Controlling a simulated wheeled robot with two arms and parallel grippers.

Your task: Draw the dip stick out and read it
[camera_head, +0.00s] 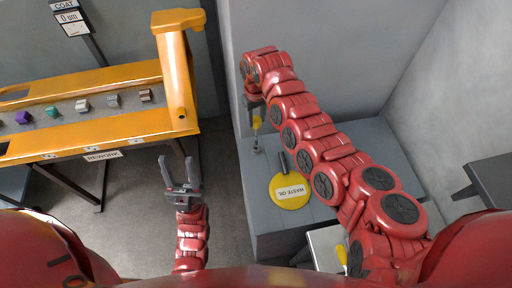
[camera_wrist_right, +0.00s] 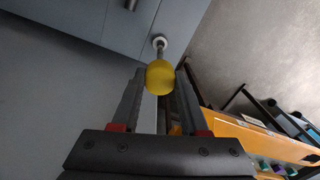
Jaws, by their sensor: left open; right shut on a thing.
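The dip stick has a yellow handle (camera_head: 257,122) above a small grey fitting (camera_head: 256,149) on top of the grey cabinet. My right gripper (camera_head: 255,106) is shut on the yellow handle from above. In the right wrist view the rounded yellow handle (camera_wrist_right: 160,78) sits between the fingertips of my right gripper (camera_wrist_right: 162,80). A short grey rod joins it to a pale round collar (camera_wrist_right: 159,42); how deep the rod sits is hidden. My left gripper (camera_head: 180,178) is open and empty over the floor, left of the cabinet.
A yellow disc (camera_head: 290,202) labelled WASTE OIL lies on the grey cabinet (camera_head: 262,218), beside a dark short bar (camera_head: 283,163). A yellow REWORK bench (camera_head: 120,77) with several small blocks stands left. A pale panel (camera_head: 325,246) with a yellow item (camera_head: 341,256) lies near my right arm.

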